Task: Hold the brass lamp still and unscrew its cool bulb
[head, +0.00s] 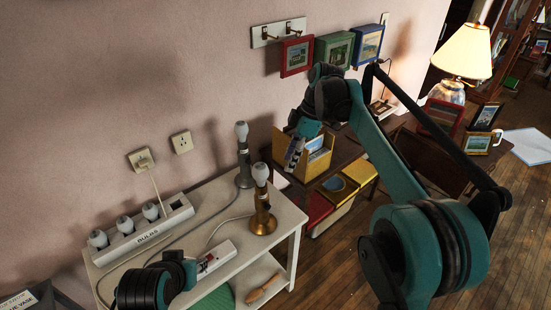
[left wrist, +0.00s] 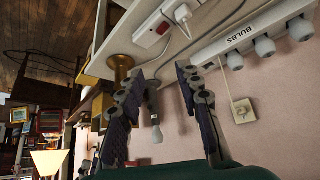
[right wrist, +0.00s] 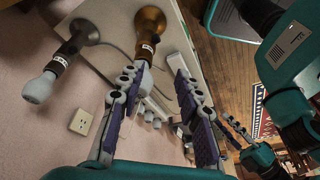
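The brass lamp (head: 262,222) stands upright on the white table, with a white bulb (head: 260,174) on top. In the left wrist view, the brass lamp (left wrist: 122,66) shows beyond one finger. In the right wrist view, the lamp (right wrist: 150,22) is beyond the fingertips, its bulb largely hidden by a finger. My left gripper (left wrist: 160,72) is open and empty; its fingers are not clear in the head view. My right gripper (right wrist: 157,76) is open and empty; in the head view it (head: 298,148) hangs right of the lamp, apart from it.
A grey lamp (head: 244,172) with a bulb stands behind the brass lamp. A white BULBS rack (head: 145,240) holds several bulbs at the table's left. A power strip (head: 213,258), cables and a brush (head: 265,291) are nearby. A yellow box (head: 318,160) stands on the dark table right.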

